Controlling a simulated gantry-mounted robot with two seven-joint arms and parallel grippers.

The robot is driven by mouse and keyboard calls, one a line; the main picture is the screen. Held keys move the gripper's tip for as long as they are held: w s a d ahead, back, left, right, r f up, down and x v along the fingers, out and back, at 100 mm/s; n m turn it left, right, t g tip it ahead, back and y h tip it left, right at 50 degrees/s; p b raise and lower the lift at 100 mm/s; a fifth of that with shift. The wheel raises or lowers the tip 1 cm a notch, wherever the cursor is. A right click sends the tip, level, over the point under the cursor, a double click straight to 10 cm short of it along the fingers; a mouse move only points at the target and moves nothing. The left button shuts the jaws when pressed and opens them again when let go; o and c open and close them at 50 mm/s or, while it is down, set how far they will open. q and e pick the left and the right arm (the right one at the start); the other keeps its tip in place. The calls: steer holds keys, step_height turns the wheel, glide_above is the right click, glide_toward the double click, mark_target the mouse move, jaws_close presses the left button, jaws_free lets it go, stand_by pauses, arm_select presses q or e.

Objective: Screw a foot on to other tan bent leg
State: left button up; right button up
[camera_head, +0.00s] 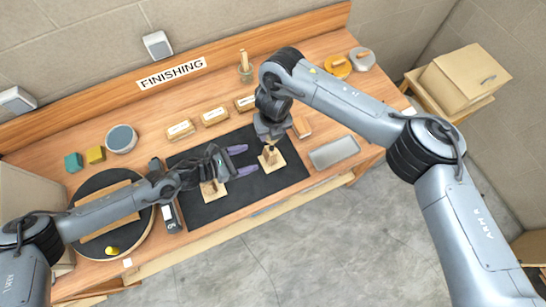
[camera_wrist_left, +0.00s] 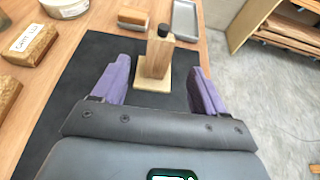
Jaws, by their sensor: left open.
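My left gripper (camera_head: 246,160) is open, with its purple fingers spread and pointing toward a tan upright piece on a square pale base (camera_head: 272,164). In the left wrist view this tan piece (camera_wrist_left: 157,57) stands upright with a small dark cap on top, just beyond and between the fingertips. Nothing is held between the fingers. A second tan piece on a pale base (camera_head: 213,190) stands on the dark mat beneath my left gripper, partly hidden by it. My right gripper (camera_head: 270,128) hangs above the first piece; its fingers are not clear.
The dark mat (camera_head: 205,211) covers the middle of the bench. A grey tray (camera_head: 335,152) lies right of it; several labelled blocks (camera_head: 214,116) line its back. A black turntable (camera_head: 143,228) with a board is at left. A dark device (camera_head: 171,217) lies beside it.

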arm_select(q)
steer(key=x, duration=1.2)
stand_by(0.3)
jaws_close()
arm_select(e)
glide_above(272, 148)
steer(key=shift+f, duration=2.5)
